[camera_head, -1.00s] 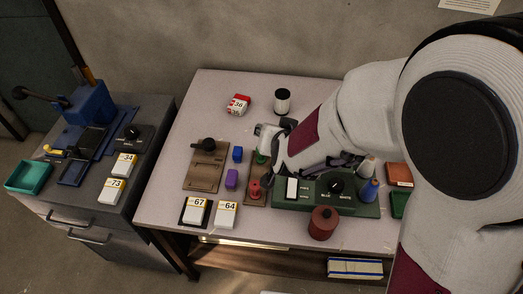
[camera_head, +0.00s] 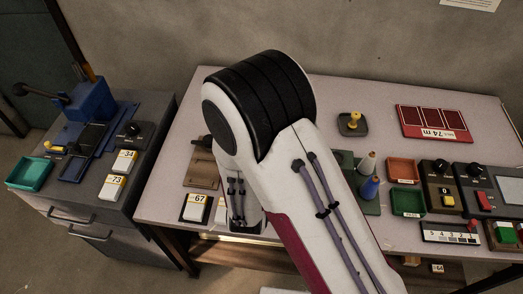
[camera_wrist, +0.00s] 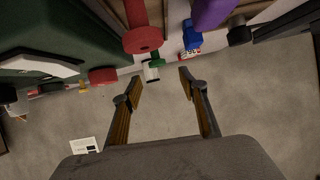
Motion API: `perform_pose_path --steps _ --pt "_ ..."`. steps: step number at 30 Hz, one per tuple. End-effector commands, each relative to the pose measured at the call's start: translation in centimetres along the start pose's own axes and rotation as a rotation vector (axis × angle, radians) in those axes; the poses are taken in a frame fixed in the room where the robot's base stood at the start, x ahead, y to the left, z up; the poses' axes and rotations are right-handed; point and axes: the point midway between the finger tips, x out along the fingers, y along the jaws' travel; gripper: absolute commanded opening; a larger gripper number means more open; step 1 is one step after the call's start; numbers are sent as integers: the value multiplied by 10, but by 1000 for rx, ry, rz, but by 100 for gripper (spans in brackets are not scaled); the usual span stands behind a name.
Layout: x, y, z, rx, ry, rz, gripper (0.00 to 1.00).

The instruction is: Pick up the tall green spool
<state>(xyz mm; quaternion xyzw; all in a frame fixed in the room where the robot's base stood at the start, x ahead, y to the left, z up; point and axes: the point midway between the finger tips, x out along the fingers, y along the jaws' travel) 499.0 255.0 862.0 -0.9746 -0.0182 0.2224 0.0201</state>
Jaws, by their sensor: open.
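In the wrist view the green spool (camera_wrist: 157,59) shows small, beyond the tips of my gripper (camera_wrist: 162,84) and partly behind a red spool (camera_wrist: 142,38). My gripper is open with nothing between its two fingers, and it is apart from the green spool. The red spool stands nearer the camera, just above the left finger in the picture.
A purple piece (camera_wrist: 212,12) and a blue piece (camera_wrist: 190,36) are right of the spools in the wrist view. A dark green panel (camera_wrist: 60,35) fills the upper left. A white spool with dark ends (camera_wrist: 152,72) is beyond. The head view shows an orange tray (camera_head: 404,171) at right.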

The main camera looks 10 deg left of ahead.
Motion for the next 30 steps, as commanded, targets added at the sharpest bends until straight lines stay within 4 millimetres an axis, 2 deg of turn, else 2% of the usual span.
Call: perform_pose_path --steps 1,7,20,30 --pt "0 -1 6 -15 11 2 43" --pt "-1 -2 15 -42 49 12 43" --pt "0 -2 15 -45 56 15 43" --pt "21 -1 14 -45 55 16 43"
